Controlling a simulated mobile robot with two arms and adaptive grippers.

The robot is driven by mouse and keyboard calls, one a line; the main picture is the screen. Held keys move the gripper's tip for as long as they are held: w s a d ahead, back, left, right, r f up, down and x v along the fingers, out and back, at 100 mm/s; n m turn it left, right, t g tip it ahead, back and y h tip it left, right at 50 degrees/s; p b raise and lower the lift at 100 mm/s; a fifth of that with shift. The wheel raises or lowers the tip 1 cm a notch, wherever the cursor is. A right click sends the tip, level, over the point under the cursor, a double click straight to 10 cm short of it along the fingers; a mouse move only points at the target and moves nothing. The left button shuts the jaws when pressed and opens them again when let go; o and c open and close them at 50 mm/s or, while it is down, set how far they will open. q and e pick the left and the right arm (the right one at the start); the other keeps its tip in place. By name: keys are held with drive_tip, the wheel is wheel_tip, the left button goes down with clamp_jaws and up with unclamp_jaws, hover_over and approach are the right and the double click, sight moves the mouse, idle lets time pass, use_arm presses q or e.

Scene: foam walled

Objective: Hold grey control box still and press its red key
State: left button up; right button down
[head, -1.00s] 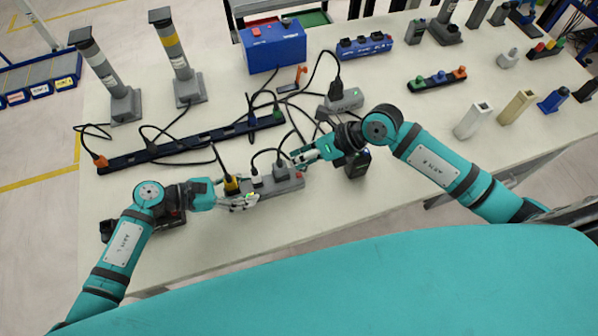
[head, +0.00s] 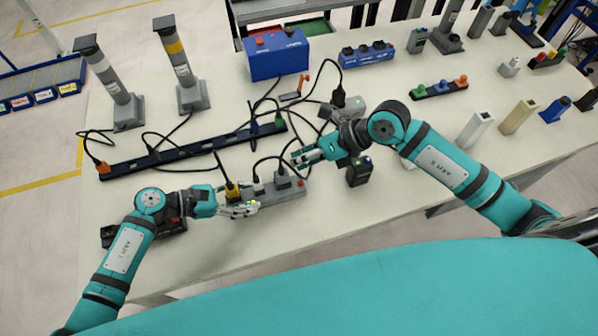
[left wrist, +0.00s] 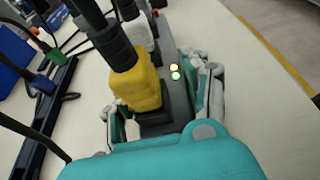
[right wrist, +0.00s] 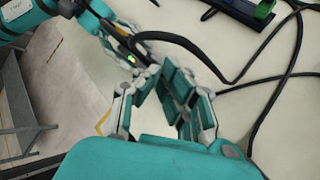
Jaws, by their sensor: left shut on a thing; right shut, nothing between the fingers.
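The grey control box (head: 288,193) is a long strip with a yellow plug (head: 231,190), a white plug (head: 258,186) and a grey plug on top. Its red key (head: 302,184) is at the right end in the head view. The box also shows in the left wrist view (left wrist: 178,98), with small lit lamps. My left gripper (head: 240,208) is shut on the box's left end, its fingers on both sides. My right gripper (head: 298,158) is shut and empty, apart from the red key and beyond the box. Its closed fingers fill the right wrist view (right wrist: 160,78), where the key is not visible.
Black cables run from the plugs past my right gripper. A long dark socket strip (head: 195,147) lies behind the box. A black device (head: 358,172) stands below my right wrist. A blue box (head: 278,55) stands farther back. The table front is clear.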

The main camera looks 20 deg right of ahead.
use_arm(q)
drive_tip(key=o, duration=1.4)
